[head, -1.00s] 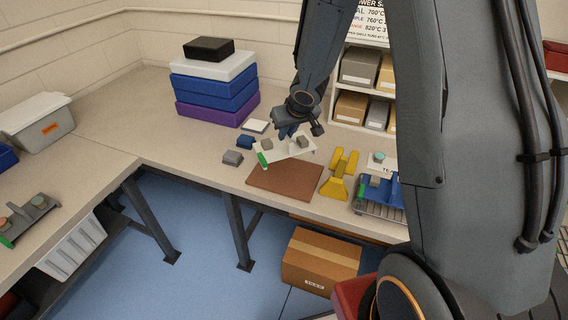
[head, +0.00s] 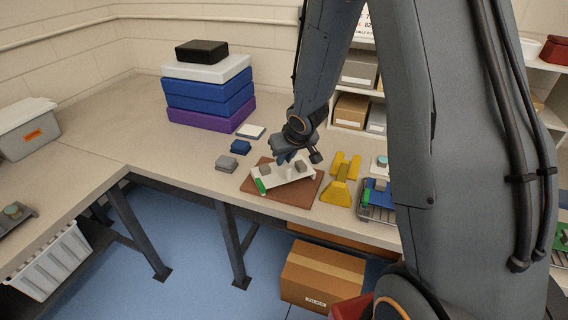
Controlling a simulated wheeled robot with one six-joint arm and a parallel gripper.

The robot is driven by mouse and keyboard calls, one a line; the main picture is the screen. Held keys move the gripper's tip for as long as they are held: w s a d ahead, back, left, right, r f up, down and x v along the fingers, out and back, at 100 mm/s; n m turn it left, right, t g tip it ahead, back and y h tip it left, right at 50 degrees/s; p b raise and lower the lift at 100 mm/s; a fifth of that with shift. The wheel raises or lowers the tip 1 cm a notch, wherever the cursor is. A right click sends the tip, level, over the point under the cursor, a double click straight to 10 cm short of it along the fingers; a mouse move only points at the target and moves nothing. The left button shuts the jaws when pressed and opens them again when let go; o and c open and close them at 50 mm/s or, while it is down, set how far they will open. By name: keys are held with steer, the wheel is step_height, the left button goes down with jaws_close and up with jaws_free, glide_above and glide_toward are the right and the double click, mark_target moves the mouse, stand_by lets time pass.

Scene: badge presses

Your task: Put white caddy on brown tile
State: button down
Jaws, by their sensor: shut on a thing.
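The white caddy (head: 283,179) is a flat white carrier with grey blocks on it and a green end at its left. It is over the brown tile (head: 298,207), within the tile's outline as seen from the head; whether it touches the tile or hangs just above it I cannot tell. My gripper (head: 286,158) is shut on the caddy from above, and my wrist hides part of its back side. The brown tile lies flat on the bench near its front edge.
Small grey (head: 227,163) and blue (head: 241,147) blocks lie left of the tile. Stacked boxes (head: 208,101) stand behind.

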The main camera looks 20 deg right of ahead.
steer(key=shift+f, duration=0.3)
steer(key=c, duration=1.8)
jaws_free()
steer(key=shift+o, duration=0.2)
steer(key=shift+r, duration=0.15)
steer(key=a+p+v, duration=0.1)
steer(key=p+v, duration=0.4)
steer(key=v, duration=0.6)
steer(key=s+r+m+g, duration=0.1)
steer(key=s+r+g, duration=0.1)
steer(key=s, duration=0.7)
steer(key=s+r+g+h, duration=0.1)
steer(key=s+r, duration=0.3)
steer(key=s, duration=0.6)
steer(key=shift+m+g+p, duration=0.4)
steer(key=shift+g, duration=0.1)
